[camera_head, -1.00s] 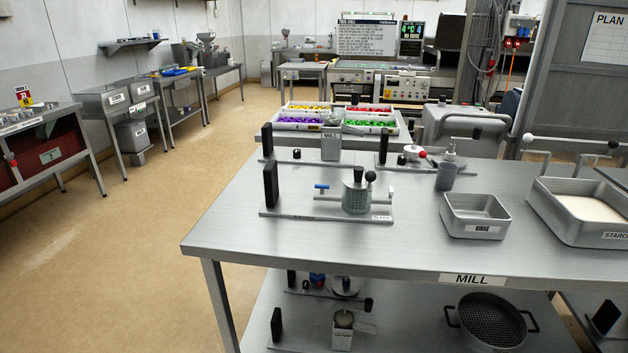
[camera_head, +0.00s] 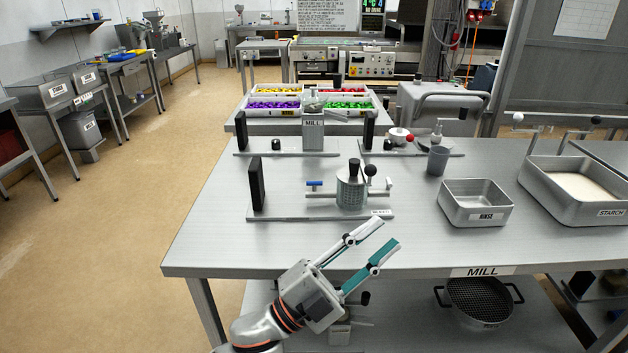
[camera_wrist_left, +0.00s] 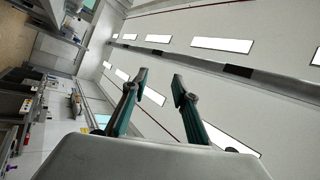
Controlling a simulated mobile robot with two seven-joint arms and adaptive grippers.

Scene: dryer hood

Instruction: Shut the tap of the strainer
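The likely strainer is a perforated metal cup (camera_head: 351,191) with black knobs, upright on a flat metal base on the table. A thin pipe sticks out of its left side. A small tap with a blue handle (camera_head: 314,184) sits at the pipe's left end; the handle looks level, roughly in line with the pipe. My left gripper (camera_head: 370,237) is over the table's front edge, in front of and below the strainer, open and empty, touching nothing. In the left wrist view its open fingers (camera_wrist_left: 160,82) show against walls and ceiling lights. My right gripper is not in view.
A black upright plate (camera_head: 257,184) stands at the base's left end. Behind are a mill (camera_head: 313,132) and colored bins (camera_head: 272,105). A rinse pan (camera_head: 475,203), grey cup (camera_head: 437,161) and starch tray (camera_head: 577,187) stand right. The table's front left (camera_head: 235,245) is clear.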

